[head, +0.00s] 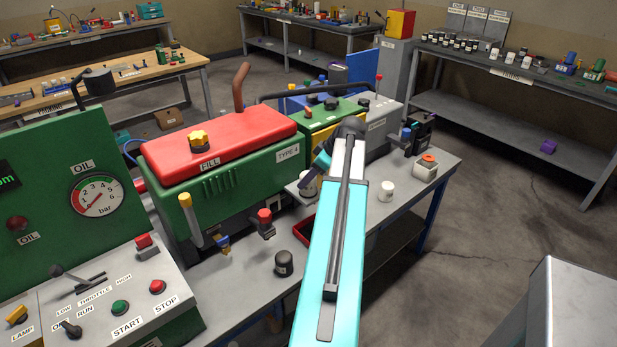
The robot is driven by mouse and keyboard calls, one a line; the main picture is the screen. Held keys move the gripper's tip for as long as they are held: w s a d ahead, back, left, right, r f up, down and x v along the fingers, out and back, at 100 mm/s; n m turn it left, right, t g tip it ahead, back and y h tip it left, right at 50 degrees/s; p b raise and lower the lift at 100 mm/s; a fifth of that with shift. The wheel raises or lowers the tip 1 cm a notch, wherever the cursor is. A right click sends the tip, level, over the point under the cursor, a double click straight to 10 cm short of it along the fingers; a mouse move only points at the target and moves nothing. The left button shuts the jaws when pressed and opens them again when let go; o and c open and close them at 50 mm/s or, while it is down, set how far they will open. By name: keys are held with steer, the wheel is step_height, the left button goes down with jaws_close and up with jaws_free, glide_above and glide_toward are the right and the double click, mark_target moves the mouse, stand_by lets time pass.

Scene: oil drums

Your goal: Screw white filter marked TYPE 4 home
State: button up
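A white filter (308,188) shows at the end of my gripper (310,180), against the right end of the green engine (235,185). My dark fingers overlap it, and I cannot tell whether they are closed on it or how it is seated. The engine has a red top and a label TYPE 4 (288,153). A second white filter (388,191) stands upright on the bench to the right of my arm. A black filter (284,263) stands on the bench in front of the engine. No marking is legible on any filter.
The grey bench (408,200) also holds a red tray (304,230), a white block with an orange top (425,168) and a control panel (110,300). A yellow-handled dipstick (190,220) and a red-knobbed valve (264,222) stick out in front of the engine.

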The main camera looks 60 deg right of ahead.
steer(key=shift+a+m+h, duration=0.15)
steer(key=shift+m+h, duration=0.45)
steer(key=shift+m, duration=0.4)
steer(key=shift+c, duration=0.2)
steer(key=shift+m+g+h, duration=0.3)
steer(key=shift+m+h, duration=0.9)
steer(key=shift+m, duration=1)
steer(key=shift+m, duration=0.3)
steer(key=shift+m+g+h+p, duration=0.4)
steer(key=shift+m+h, duration=0.3)
steer(key=shift+m, duration=0.3)
steer(key=shift+f+m+g+h+p, duration=0.1)
steer(key=shift+m+g+h+p, duration=0.5)
steer(key=shift+m, duration=1.2)
steer(key=shift+m+g, duration=0.4)
steer(key=shift+m+g+h+b, duration=0.3)
steer(key=shift+m+g, duration=0.4)
steer(key=shift+m, duration=0.7)
steer(key=shift+m+g+h+b, duration=0.1)
steer(key=shift+m+g+h, duration=0.45)
steer(key=shift+m, duration=0.85)
steer(key=shift+w+g+y, duration=0.1)
steer(key=shift+g+y, duration=0.15)
